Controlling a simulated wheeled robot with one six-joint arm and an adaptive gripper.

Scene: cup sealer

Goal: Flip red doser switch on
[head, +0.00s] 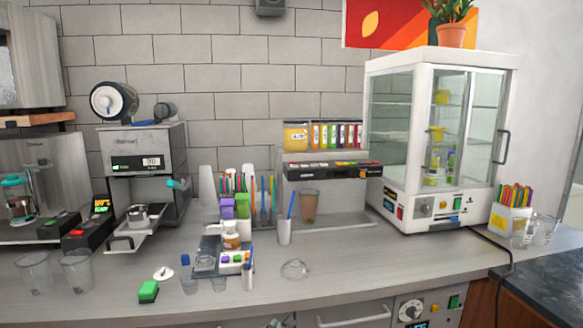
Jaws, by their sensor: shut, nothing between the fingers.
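A black dispenser bar (332,171) with a row of small coloured controls runs under a shelf of coloured containers, and looks like the doser. A reddish control (293,166) sits near its left end. I cannot tell from this view whether it is on or off. Other red parts show: one on a black box (78,232) at the left, and one on the white glass cabinet's front panel (401,212). A cup with brown contents (310,207) stands under the bar. My gripper is not in view.
A white cup holding a blue stick (285,231) stands in front of the doser. A green block (148,291), clear cups (34,273) and a clear lid (295,269) are on the counter. The counter's front right (400,262) is clear.

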